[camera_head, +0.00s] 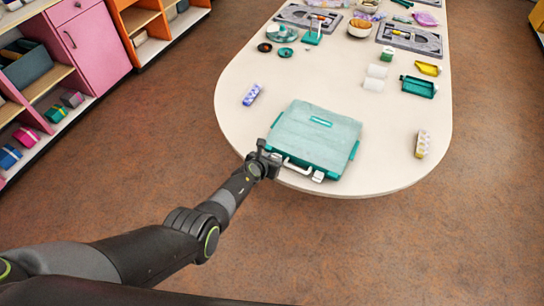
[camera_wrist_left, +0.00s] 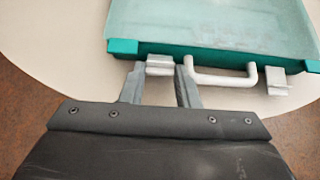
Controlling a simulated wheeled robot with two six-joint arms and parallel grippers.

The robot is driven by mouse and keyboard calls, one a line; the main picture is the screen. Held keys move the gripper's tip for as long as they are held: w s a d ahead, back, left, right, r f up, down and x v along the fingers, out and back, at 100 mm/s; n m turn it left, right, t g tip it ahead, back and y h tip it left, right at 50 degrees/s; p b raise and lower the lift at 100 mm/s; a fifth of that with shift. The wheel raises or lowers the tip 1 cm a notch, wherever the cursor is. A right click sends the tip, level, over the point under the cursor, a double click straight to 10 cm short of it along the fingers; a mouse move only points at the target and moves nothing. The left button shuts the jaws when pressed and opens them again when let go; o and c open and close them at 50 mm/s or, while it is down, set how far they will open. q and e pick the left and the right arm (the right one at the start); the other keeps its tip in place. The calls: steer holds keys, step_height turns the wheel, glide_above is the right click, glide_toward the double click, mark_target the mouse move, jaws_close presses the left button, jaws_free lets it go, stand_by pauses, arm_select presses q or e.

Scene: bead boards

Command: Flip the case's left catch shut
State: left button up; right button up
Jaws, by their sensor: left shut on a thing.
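The closed teal case (camera_head: 316,137), with a pale blue-green lid, lies flat at the near edge of the table. It fills the top of the left wrist view (camera_wrist_left: 220,32). Its white handle (camera_wrist_left: 225,80) sticks out from the front. The pale grey left catch (camera_wrist_left: 160,66) is on the case front, between the two fingers of my left gripper (camera_wrist_left: 160,76). In the head view my left gripper (camera_head: 270,160) is at the case's front left corner and hides that catch. The right catch (camera_wrist_left: 277,82) sticks outward and down from the front. My right gripper is out of view.
A blue patterned piece (camera_head: 251,95) lies left of the case and a pale yellow dotted piece (camera_head: 422,144) to its right. Teal and yellow trays, grey boards (camera_head: 409,38) and small dishes stand farther back. The table beside the case is mostly clear.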

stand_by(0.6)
arm_select(q)
steer(key=o, duration=0.7)
steer(key=shift+s+r+p, duration=0.15)
steer(key=shift+r+p, duration=0.15)
steer(key=shift+p, duration=0.25)
steer(key=p+v, duration=0.8)
steer(key=v, duration=0.8)
steer(key=shift+s+a+r, duration=0.2)
steer(key=shift+s+a, duration=0.05)
